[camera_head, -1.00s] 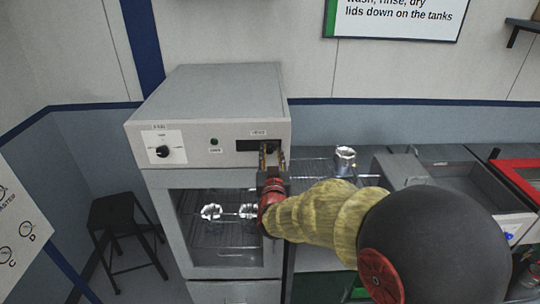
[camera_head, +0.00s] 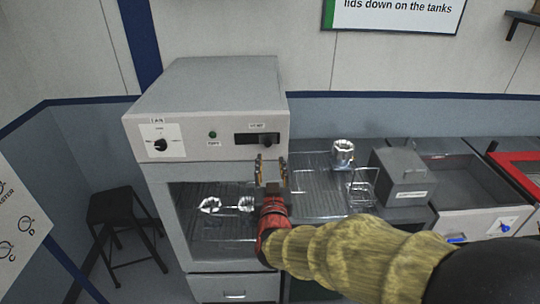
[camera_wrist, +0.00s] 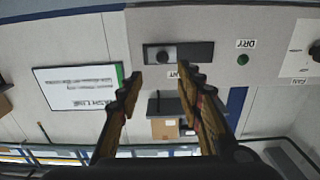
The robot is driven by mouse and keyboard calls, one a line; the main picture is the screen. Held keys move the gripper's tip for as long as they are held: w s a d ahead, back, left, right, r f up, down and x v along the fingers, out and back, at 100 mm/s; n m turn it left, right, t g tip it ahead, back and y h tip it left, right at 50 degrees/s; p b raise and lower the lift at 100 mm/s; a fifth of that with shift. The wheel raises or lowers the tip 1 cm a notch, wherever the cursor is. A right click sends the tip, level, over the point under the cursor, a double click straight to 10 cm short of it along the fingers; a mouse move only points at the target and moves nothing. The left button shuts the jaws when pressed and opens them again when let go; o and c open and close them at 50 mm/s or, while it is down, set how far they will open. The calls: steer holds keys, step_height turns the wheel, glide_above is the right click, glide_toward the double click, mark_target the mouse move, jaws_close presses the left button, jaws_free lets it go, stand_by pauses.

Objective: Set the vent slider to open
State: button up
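The vent slider is a dark slot (camera_head: 247,139) with a round dark knob (camera_head: 267,140) toward its right end, on the front panel of the grey oven. In the wrist view, which is turned over, the slot (camera_wrist: 195,51) shows its knob (camera_wrist: 163,56) left of its middle. My gripper (camera_head: 271,163) is open and empty, below and in front of the knob. In the wrist view its two fingertips (camera_wrist: 159,80) are apart, with the slot beyond them, and neither touches the knob. The small label above the slot is too blurred to read.
The oven panel also has a rotary dial (camera_head: 160,144) and a green lamp (camera_head: 212,134). Below is a glass door (camera_head: 215,220) with shiny metal parts behind it. A wire rack with a metal housing (camera_head: 343,152) stands right, beside a grey box (camera_head: 398,180). A black stool (camera_head: 122,215) is left.

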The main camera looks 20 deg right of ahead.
steer(key=shift+v, duration=1.45)
steer(key=s+a+f+n+g+y+b, duration=0.1)
steer(key=s+a+f+n+g+y, duration=0.15)
steer(key=a+f+g+y, duration=0.35)
steer(key=s+a+f+n+g+y, duration=0.1)
steer(key=s+a+f, duration=0.35)
steer(key=f, duration=0.35)
steer(key=s+f+g+b, duration=0.3)
steer(key=s+g, duration=0.2)
steer(key=s, duration=0.7)
steer(key=s+d+r+h+b, duration=0.1)
steer(key=s+d+r+b, duration=0.2)
steer(key=s+d+b, duration=0.4)
steer(key=shift+d, duration=0.35)
